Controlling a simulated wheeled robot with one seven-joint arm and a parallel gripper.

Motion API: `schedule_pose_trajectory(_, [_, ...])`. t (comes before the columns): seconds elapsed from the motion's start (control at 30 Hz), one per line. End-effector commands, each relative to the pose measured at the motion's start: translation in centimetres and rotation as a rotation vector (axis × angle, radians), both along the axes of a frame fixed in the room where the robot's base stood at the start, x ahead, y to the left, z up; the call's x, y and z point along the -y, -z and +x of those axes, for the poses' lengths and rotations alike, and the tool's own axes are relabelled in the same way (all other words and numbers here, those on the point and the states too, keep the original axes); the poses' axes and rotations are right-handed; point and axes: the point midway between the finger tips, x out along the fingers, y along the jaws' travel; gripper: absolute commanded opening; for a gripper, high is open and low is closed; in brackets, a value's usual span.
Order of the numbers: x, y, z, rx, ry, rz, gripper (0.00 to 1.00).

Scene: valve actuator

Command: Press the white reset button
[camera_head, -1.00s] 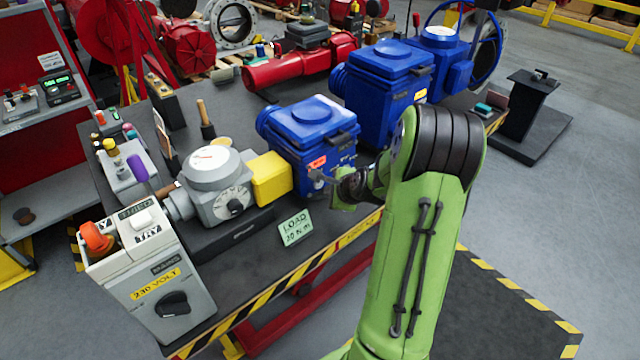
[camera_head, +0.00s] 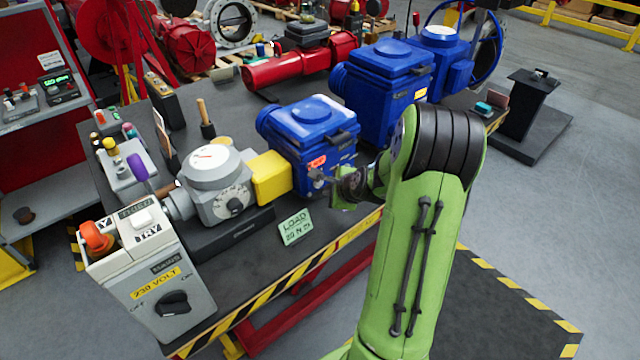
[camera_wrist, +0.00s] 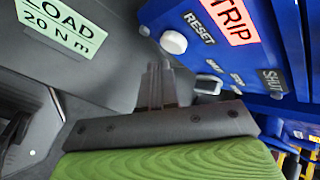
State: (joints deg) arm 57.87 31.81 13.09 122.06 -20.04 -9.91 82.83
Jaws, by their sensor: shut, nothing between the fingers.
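The white round reset button (camera_wrist: 173,42) sits on the blue actuator's panel in the wrist view, beside the word RESET. The red TRIP label (camera_wrist: 231,20) is to its right. My gripper (camera_wrist: 157,68) is shut and empty, its fingertips pointing toward the panel just below the button in the picture. They look apart from the button; the depth of the gap is hard to tell. In the head view my gripper (camera_head: 318,175) is in front of the blue actuator (camera_head: 311,135), below its red label. I cannot make out the button there.
A LOAD card (camera_head: 296,227) lies at the bench's front edge. A yellow block (camera_head: 270,177) and grey actuator (camera_head: 214,185) stand left. A larger blue actuator (camera_head: 388,95) stands behind, right.

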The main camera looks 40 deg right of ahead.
Motion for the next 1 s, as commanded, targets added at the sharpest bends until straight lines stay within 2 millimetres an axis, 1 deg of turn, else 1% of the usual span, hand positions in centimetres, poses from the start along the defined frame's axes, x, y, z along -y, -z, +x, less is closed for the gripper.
schedule_pose_trajectory(0.77, [0.0,0.0,0.02,0.0,0.0,0.0,0.0])
schedule_pose_trajectory(1.0, [-0.05,-0.05,0.83,0.0,-0.002,-0.001,0.0])
